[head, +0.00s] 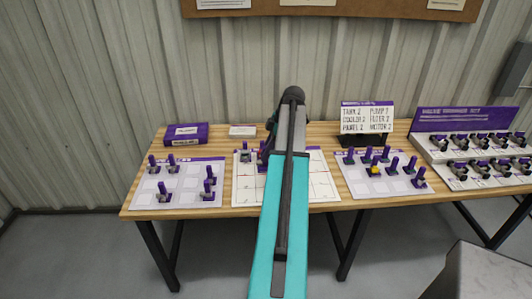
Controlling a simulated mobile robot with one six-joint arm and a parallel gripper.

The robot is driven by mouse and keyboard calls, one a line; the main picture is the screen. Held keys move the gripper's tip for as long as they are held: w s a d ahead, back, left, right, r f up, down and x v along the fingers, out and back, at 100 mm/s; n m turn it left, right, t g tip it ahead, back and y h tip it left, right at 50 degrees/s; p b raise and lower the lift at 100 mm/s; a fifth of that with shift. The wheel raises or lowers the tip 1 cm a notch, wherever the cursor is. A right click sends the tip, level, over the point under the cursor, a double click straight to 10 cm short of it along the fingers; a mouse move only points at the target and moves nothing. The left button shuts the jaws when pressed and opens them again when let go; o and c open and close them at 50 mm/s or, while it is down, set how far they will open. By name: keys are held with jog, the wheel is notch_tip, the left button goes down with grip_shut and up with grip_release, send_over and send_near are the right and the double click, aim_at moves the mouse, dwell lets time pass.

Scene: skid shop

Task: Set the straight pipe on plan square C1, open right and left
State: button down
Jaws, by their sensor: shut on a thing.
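The plan board (323,182) is a white gridded sheet in the middle of the wooden table, and my arm covers much of it. Its square letters are too small to read, so I cannot pick out C1. My gripper (264,150) is mostly hidden behind my arm, over the board's back part. It is shut on a purple piece, of which only a sliver shows; its shape and openings cannot be told. A grey and purple piece (245,154) stands on the board's back left. I cannot tell which piece is the straight pipe.
A white tray (180,185) with several purple-topped pieces lies left. Another tray (378,186) with several pieces, one yellow-marked, lies right of the board. A sign (367,118) stands behind it. A valve rack (465,120) is far right. A purple box (187,134) sits back left.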

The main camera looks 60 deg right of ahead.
aim_at(267, 163)
jog(key=shift+f, duration=0.1)
jog(key=shift+f+b, duration=1.35)
jog(key=shift+f, duration=1.25)
jog(key=shift+s, duration=0.1)
jog(key=shift+f, duration=0.1)
jog(key=shift+f, duration=0.15)
jog(key=shift+f+b, duration=1.6)
jog(key=shift+f, duration=0.9)
jog(key=shift+f, duration=0.1)
jog(key=shift+f+b, duration=1)
jog(key=shift+f, duration=0.7)
jog(key=shift+f+b, duration=0.4)
jog(key=shift+f, duration=0.3)
